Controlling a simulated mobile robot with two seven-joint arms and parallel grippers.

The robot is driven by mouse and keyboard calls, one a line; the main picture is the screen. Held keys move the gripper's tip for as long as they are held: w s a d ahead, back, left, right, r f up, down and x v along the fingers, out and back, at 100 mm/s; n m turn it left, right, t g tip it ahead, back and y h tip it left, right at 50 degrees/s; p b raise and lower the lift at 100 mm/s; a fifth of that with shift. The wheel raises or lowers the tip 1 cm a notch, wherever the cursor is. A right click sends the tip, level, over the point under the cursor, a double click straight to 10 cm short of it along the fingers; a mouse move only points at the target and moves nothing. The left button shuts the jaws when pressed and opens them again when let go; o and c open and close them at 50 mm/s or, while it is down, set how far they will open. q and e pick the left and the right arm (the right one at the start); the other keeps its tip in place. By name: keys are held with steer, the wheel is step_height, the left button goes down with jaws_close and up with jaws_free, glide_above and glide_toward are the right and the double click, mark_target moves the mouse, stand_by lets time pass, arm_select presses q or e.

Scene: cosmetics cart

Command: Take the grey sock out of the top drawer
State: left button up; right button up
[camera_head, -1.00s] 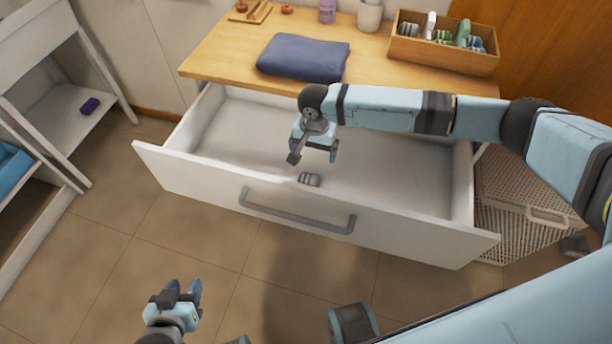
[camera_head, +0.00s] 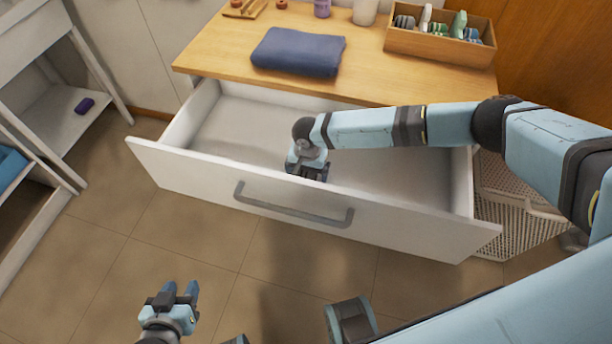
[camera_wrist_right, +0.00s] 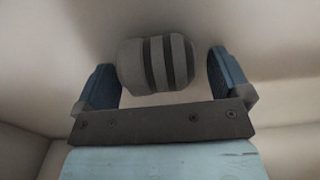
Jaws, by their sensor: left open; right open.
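The top drawer (camera_head: 250,187) is pulled open, with a white front and a grey bar handle. My right gripper (camera_head: 307,171) reaches down into it near the inside of the front panel. In the right wrist view, the grey sock (camera_wrist_right: 157,65), rolled up with dark stripes, lies on the drawer floor. It sits between the two open fingers of my right gripper (camera_wrist_right: 163,80), with a gap visible on the right side. In the head view the gripper hides the sock. My left gripper (camera_head: 179,294) is open and empty, low over the floor in front of the drawer.
Above the drawer, the wooden top (camera_head: 375,83) holds a folded blue cloth (camera_head: 298,52) and a wooden box of rolled items (camera_head: 440,42). A white shelf unit (camera_head: 50,110) stands at left. A woven basket (camera_head: 520,215) stands at right.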

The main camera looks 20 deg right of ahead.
steer(key=c, duration=0.9)
steer(key=shift+c, duration=0.5)
